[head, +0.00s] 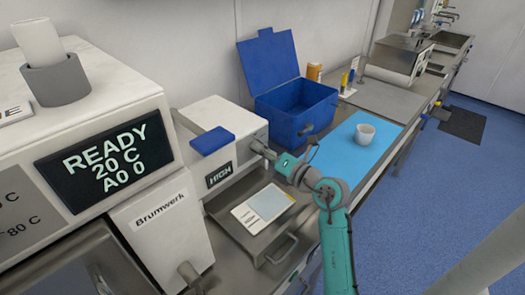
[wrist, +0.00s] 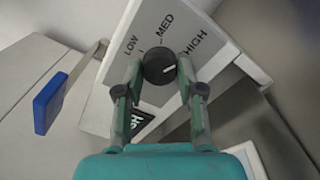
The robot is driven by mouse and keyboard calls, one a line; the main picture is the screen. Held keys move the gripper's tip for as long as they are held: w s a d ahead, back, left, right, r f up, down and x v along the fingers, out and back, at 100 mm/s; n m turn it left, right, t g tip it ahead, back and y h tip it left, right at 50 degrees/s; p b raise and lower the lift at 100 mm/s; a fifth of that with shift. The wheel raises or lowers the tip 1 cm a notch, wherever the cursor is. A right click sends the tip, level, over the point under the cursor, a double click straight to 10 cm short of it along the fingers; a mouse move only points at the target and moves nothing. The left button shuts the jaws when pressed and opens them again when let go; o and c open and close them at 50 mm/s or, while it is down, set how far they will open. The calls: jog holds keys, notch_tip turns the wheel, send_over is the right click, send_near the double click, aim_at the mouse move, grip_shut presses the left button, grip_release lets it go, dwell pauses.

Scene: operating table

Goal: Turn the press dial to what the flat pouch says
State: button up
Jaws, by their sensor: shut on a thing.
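The press (head: 215,150) is a white box with a lever with a blue pad (head: 212,141) and a small display (head: 220,175) reading HIGH. In the wrist view, its round dark dial (wrist: 158,62) sits among the labels LOW, MED and HIGH. The dial's white mark points right, toward the HIGH side. My gripper (wrist: 160,70) has one finger on each side of the dial and is shut on it; it also shows at the press front in the head view (head: 266,151). The flat pouch (head: 262,208), white and pale blue, lies in front of the press; its print is too small to read.
A steel stand with a handle (head: 275,250) is under the pouch. An open blue box (head: 297,112) stands behind my arm, and a white cup (head: 365,134) stands on a blue mat (head: 345,158). A Brumwerk machine (head: 160,225) stands at left.

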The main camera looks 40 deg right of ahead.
jog(key=shift+m, duration=0.6)
jog(key=o, duration=1.1)
jog(key=shift+o, duration=0.2)
jog(key=shift+s, duration=0.15)
jog(key=s, duration=1.1)
jog(key=shift+s+d, duration=0.2)
jog(key=shift+s, duration=0.2)
